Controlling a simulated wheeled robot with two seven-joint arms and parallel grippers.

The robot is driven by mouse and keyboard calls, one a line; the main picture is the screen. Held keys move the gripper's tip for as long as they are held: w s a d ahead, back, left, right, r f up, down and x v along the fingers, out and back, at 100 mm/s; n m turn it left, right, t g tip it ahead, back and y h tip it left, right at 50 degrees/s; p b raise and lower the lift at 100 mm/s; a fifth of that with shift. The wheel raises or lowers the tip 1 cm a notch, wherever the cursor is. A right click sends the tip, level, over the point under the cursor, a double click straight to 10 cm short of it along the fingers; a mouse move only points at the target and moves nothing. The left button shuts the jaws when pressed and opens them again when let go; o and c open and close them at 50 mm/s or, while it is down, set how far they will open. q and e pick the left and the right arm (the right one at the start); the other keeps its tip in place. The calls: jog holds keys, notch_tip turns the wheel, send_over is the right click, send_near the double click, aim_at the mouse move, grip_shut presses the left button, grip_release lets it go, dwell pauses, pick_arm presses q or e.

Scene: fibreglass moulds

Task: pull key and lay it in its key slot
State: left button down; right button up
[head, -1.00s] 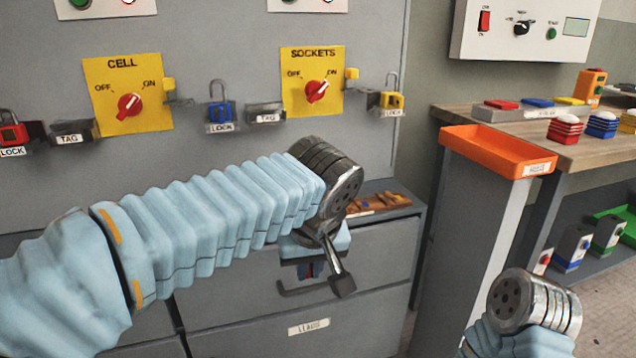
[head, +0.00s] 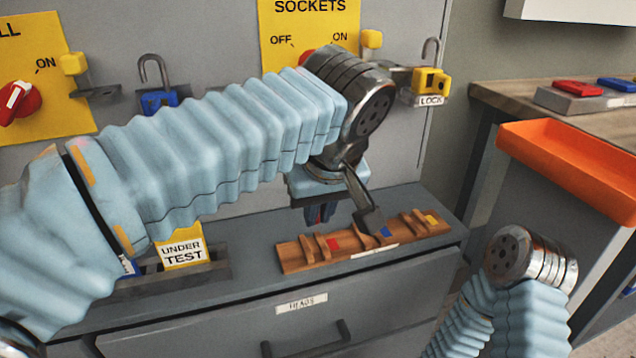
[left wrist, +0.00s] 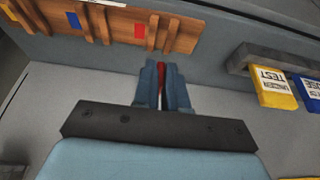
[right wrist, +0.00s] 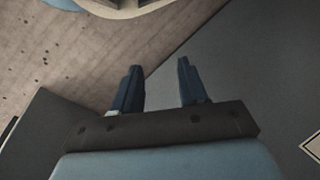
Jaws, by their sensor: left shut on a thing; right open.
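A wooden rack (head: 292,259) with upright dividers and red, blue and yellow patches lies on the cabinet top; it also shows in the left wrist view (left wrist: 185,40). The red patch (head: 333,244) marks one slot. My left gripper (head: 319,214) points down just behind the rack's left part. In the left wrist view it is shut on a thin red key (left wrist: 161,72), mostly hidden between the fingers. The key looks apart from the rack, near the red patch (left wrist: 140,31). My right gripper (right wrist: 157,75) is open and empty; its fingers are out of the head view.
A holder with a yellow UNDER TEST tag (head: 183,250) stands left of the rack. The panel behind carries a blue padlock (head: 158,100) and a yellow padlock (head: 431,82). An orange tray (head: 570,165) is at the right. The cabinet top around the rack is mostly clear.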

pick_arm(q)
jog(key=shift+w+f, duration=0.1)
jog(key=shift+w, duration=0.1)
jog(key=b, duration=0.4)
send_over(315, 253)
jog(key=s, duration=0.1)
jog(key=shift+d+f, duration=0.15)
jog(key=shift+f, duration=0.95)
jog(key=shift+d+f, duration=0.1)
jog(key=shift+f, duration=0.95)
jog(key=shift+f+b, duration=0.8)
jog(key=shift+f, duration=0.05)
jog(key=shift+s+f, duration=0.1)
jog(key=shift+f, duration=0.1)
jog(key=shift+f, duration=0.1)
